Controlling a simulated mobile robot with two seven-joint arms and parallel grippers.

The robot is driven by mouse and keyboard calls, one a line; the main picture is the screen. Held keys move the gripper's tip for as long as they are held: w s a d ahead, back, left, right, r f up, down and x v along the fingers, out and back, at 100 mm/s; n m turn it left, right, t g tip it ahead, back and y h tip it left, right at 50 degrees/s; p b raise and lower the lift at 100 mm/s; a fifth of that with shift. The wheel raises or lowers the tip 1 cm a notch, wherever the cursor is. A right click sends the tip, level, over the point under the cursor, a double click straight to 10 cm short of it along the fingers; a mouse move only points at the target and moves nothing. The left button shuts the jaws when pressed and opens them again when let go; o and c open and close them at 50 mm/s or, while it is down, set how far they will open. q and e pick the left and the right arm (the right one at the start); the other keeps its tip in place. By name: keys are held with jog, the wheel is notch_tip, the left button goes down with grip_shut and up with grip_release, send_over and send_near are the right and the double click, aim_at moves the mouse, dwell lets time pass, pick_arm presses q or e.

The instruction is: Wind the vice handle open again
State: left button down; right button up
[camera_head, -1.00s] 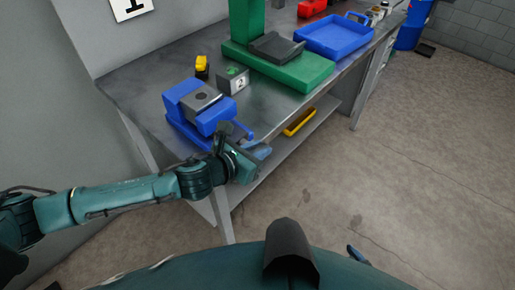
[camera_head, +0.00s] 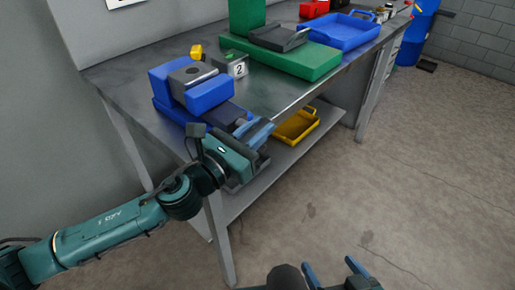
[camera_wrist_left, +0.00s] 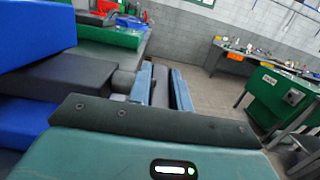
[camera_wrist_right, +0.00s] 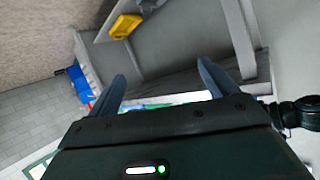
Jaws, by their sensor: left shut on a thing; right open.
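The blue vice (camera_head: 205,97) with a grey block (camera_head: 194,72) in its top stands at the near left end of the bench. My left gripper (camera_head: 257,133) is at the vice's front, off the bench edge. In the left wrist view a grey cylindrical part of the vice (camera_wrist_left: 124,80) reaches to the fingers. My left gripper (camera_wrist_left: 160,85) is shut on the vice handle, which the fingers mostly hide. My right gripper (camera_head: 335,272) is open and empty, low over the floor. Its two spread fingers also show in the right wrist view (camera_wrist_right: 162,85).
A block marked 2 (camera_head: 237,66) and a yellow object (camera_head: 197,51) stand behind the vice. A green press base (camera_head: 300,57) and a blue tray (camera_head: 342,32) lie further along. A yellow tray (camera_head: 297,126) is on the lower shelf. The floor at right is clear.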

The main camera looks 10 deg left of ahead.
pick_arm(q)
jog(key=shift+f+t+b, duration=0.25)
jog(key=shift+t+b, duration=0.15)
jog(key=shift+b, duration=0.4)
jog(key=shift+r+h+b, duration=0.25)
jog(key=shift+h+b, duration=0.15)
jog(key=shift+b, duration=0.1)
pick_arm(e)
jog(key=shift+s+d+r+t, duration=0.2)
jog(key=shift+s+d+t, duration=0.05)
jog(key=shift+d+t, duration=0.15)
jog(key=shift+s+d+r+t, duration=0.2)
jog(key=shift+d+t, duration=0.1)
jog(key=shift+d, duration=0.1)
pick_arm(q)
jog(key=c, duration=1.3)
grip_release()
